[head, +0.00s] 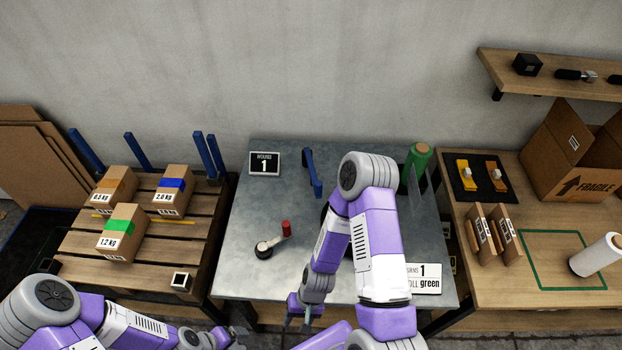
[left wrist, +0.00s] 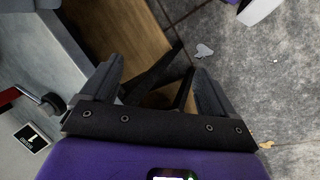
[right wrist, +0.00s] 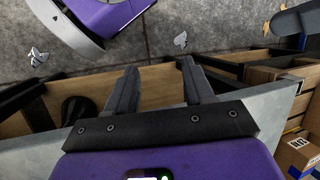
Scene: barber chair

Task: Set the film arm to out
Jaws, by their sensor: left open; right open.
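A blue upright bar (head: 312,172) stands at the back. A green film roll (head: 418,160) stands at the back right, with a clear sheet beside it. I cannot tell which part is the film arm; my right arm hides the table's middle. My right gripper (head: 300,318) is open and empty at the table's front edge. My left gripper (head: 238,336) is open and empty at the table's front left, nearer than the crank.
A pallet (head: 85,238) with three boxes is at left. A wooden bench (head: 490,285) with a carton is at right. The table's left side is mostly clear.

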